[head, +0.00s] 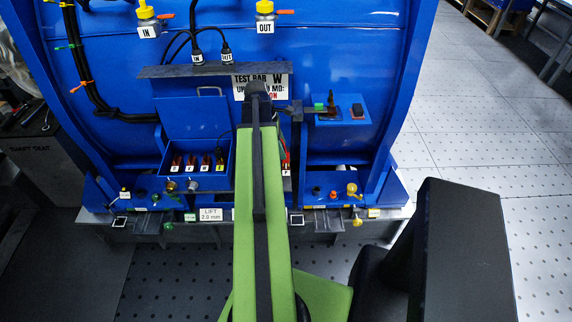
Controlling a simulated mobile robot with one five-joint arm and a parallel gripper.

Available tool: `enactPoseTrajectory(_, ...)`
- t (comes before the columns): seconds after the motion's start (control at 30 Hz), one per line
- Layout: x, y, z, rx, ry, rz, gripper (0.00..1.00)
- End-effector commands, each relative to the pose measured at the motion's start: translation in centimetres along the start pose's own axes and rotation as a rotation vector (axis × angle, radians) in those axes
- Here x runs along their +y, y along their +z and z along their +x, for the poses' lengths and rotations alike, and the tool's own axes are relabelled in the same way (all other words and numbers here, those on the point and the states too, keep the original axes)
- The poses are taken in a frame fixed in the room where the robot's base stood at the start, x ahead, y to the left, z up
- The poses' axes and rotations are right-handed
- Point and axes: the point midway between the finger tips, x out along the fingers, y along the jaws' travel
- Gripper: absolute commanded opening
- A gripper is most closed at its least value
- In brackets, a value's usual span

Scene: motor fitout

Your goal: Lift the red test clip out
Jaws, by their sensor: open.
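Another narrow red piece (285,158) shows just right of my green arm, above a small white label, and is partly covered by the arm. I cannot tell which of these is the red test clip. My arm runs up the middle of the head view to a dark rounded joint. My gripper is hidden behind it.
A blue box (350,128) with green and red-black parts stands right of my arm, with a dark bar reaching towards it. A dark ledge (180,71) and cables cross the housing above the tray.

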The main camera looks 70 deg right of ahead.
Motion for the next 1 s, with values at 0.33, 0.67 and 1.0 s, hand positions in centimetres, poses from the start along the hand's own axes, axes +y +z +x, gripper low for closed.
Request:
enactPoseTrajectory(0.33,0.3,-0.2,5.2,0.0,0.0,0.001,0.53)
enactPoseTrajectory(0.67,0.3,0.1,5.0,0.0,0.0,0.001,0.44)
enactPoseTrajectory(1.0,0.3,0.1,5.0,0.0,-0.001,0.002,0.0)
